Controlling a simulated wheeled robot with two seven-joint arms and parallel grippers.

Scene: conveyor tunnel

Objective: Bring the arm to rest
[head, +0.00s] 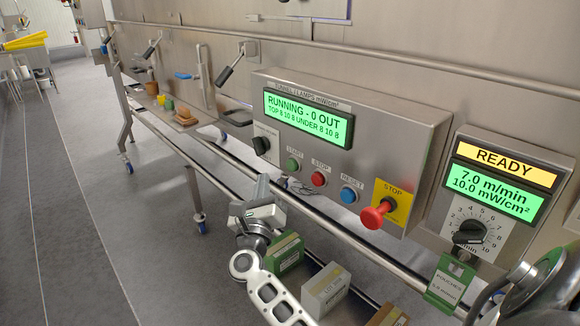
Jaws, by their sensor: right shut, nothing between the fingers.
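My right arm comes in from the bottom, with a pale link bending up to the gripper. My left gripper is not in view.
Boxes, one green (286,252) and one pale (325,290), stand below the rail by my arm. A red stop knob (376,214) juts out at the right. The grey floor (60,210) at left is clear.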

